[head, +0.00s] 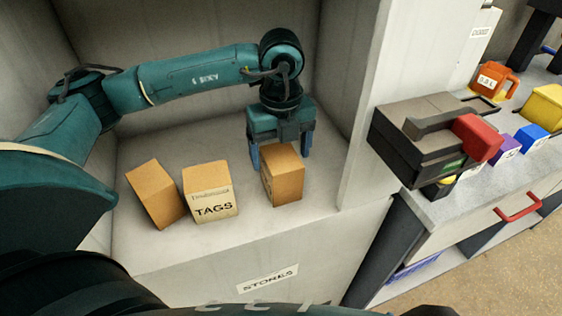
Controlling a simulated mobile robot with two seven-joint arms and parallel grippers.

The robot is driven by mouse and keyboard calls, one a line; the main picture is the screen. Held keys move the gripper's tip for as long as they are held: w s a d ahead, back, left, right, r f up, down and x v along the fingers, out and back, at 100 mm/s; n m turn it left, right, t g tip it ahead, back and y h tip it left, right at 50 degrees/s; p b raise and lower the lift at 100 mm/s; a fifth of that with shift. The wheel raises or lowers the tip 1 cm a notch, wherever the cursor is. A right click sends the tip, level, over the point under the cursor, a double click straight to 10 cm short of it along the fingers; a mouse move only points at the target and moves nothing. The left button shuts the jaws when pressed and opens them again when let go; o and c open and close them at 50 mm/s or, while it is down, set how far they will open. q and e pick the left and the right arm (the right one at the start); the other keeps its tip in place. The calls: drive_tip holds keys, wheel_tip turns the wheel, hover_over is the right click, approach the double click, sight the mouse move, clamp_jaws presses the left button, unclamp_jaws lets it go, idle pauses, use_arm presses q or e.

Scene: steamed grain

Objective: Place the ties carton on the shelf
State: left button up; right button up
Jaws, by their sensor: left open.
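Three brown cartons stand on the pale shelf (240,236) of an alcove. The middle carton (211,191) reads TAGS. The left carton (155,193) and the right carton (283,178) show no readable label, so I cannot tell which one is the ties carton. My left gripper (280,160) points down at the right carton. Its blue fingers are open, one on either side of the carton's upper part. The carton appears to rest on the shelf, and I cannot tell whether a finger touches it. My right gripper is out of view.
The alcove's right wall (365,110) stands close to the right carton. The front panel carries a STORES label (267,279).

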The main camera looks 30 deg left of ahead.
use_arm(q)
wheel_tip(320, 180, up, 8)
drive_tip(key=shift+r, duration=0.2)
drive_tip(key=shift+d, duration=0.1)
idle(0.4)
